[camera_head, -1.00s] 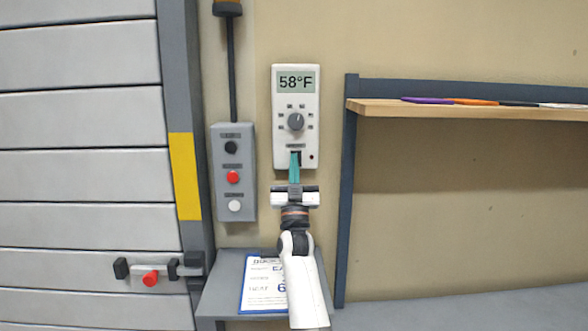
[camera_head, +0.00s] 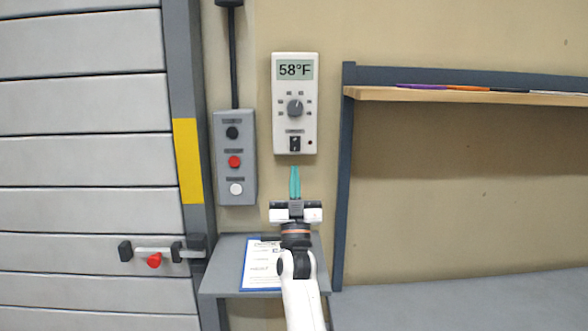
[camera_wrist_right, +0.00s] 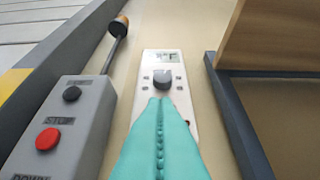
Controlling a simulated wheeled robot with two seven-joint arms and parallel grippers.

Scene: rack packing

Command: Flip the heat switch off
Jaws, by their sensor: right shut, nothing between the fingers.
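The white thermostat (camera_head: 294,128) hangs on the wall, with a display reading 58°F and a round grey dial (camera_head: 295,107). Its small black heat switch (camera_head: 294,144) sits low on the panel; a small dark red spot is to its right. My right gripper (camera_head: 295,168) is below the thermostat, teal fingers pointing up, shut and empty, apart from the switch in the head view. In the right wrist view the teal fingers (camera_wrist_right: 160,105) cover the lower thermostat and hide the switch; the dial (camera_wrist_right: 162,78) shows above them. My left gripper is not in view.
A grey button box (camera_head: 234,182) with black, red and white buttons is left of the thermostat. A small ledge (camera_head: 222,272) with a clipboard (camera_head: 262,262) lies below. A wooden shelf (camera_head: 450,97) with a dark frame stands right. A slatted door is at far left.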

